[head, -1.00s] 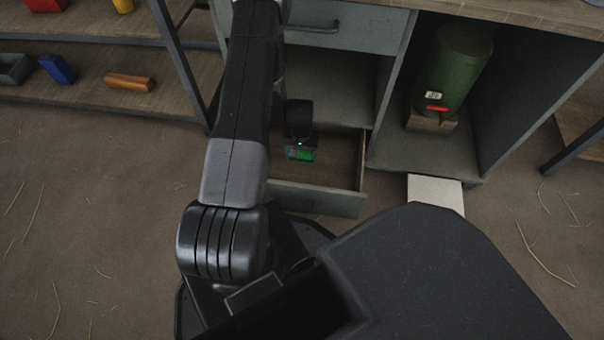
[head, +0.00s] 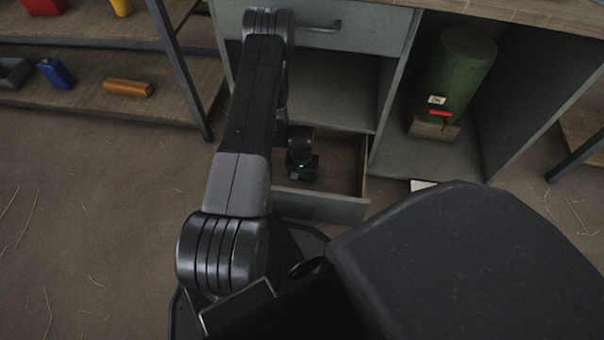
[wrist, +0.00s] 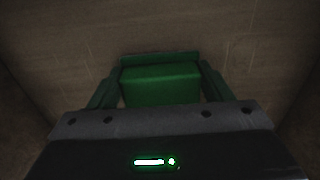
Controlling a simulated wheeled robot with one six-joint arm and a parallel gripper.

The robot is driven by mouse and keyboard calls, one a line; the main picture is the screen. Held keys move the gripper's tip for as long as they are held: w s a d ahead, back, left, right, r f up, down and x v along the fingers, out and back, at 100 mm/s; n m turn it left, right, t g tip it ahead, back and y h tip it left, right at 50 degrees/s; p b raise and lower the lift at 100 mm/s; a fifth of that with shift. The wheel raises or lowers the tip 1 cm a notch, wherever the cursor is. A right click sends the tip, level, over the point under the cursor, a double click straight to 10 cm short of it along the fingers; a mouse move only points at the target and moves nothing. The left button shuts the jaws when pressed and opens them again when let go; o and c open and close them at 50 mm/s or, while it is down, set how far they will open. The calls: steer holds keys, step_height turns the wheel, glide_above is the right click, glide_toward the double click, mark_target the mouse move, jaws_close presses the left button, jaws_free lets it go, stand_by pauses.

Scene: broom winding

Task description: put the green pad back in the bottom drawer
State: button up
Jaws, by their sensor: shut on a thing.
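The green pad (wrist: 160,84) sits between the two fingers of my gripper (wrist: 160,88) in the wrist view. My gripper is shut on it. In the head view my gripper (head: 302,174) points down inside the open bottom drawer (head: 318,207), near its left part and close to the front. The drawer's wooden floor fills the background of the wrist view. Whether the pad touches the drawer floor cannot be told. My arm hides the drawer's left side.
Above the drawer is an open compartment, with a closed top drawer (head: 358,26) over it. A green cylinder (head: 460,72) stands in the right compartment on a wooden block (head: 434,129). Shelves (head: 90,95) at left hold a blue bottle (head: 56,74) and an orange block (head: 128,88).

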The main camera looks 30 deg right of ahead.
mark_target(302, 173)
steer(key=shift+f, duration=0.2)
steer(key=o, duration=0.9)
steer(key=shift+r, duration=0.1)
steer(key=shift+o, duration=0.2)
step_height(302, 173, up, 12)
steer(key=p, duration=0.4)
steer(key=shift+r, duration=0.15)
